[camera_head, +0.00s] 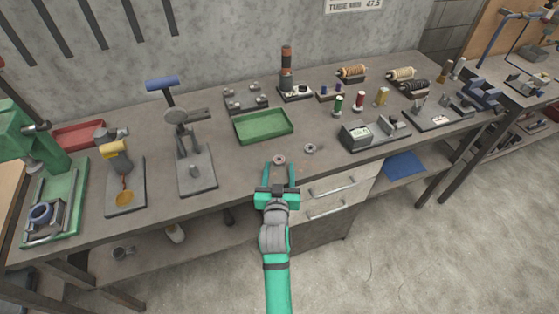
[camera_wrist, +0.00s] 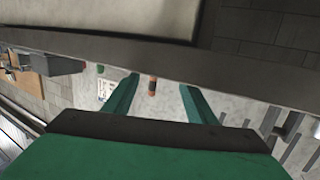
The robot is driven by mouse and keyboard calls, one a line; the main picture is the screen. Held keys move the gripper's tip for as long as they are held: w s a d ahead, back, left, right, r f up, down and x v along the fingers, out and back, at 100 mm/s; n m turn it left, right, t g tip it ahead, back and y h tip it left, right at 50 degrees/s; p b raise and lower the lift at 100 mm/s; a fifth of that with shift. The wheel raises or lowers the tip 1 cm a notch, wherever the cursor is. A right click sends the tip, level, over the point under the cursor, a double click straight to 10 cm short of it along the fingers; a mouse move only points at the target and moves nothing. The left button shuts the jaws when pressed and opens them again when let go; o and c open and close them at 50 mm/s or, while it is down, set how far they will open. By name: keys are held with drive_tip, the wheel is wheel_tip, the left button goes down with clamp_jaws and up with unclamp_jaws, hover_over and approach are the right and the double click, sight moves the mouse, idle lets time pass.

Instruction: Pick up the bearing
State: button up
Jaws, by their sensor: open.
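Two small ring-shaped parts lie on the workbench near its front edge in the head view. One is a brownish ring (camera_head: 279,160), and the other is a grey ring (camera_head: 309,148) a little to its right and farther back. I cannot tell for sure which one is the bearing. My gripper (camera_head: 280,167) is open, with its two green fingers pointing toward the bench. In the head view the brownish ring appears between the fingertips, but the height gap is unclear. In the wrist view my open gripper (camera_wrist: 158,90) shows nothing between the fingers that I can identify as a ring.
A green tray (camera_head: 263,126) lies behind the rings. A grey stand (camera_head: 195,170) is to the left, and a grey boxy device (camera_head: 357,136) is to the right. Drawers (camera_head: 335,193) sit under the bench front. Bare bench top surrounds the rings.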

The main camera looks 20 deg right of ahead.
drive_tip(key=shift+x, duration=1.25)
drive_tip(key=shift+a, duration=0.25)
drive_tip(key=c, duration=1.1)
drive_tip(key=shift+c, duration=0.2)
drive_tip(key=shift+d+r, duration=0.1)
drive_tip(key=shift+r, duration=0.05)
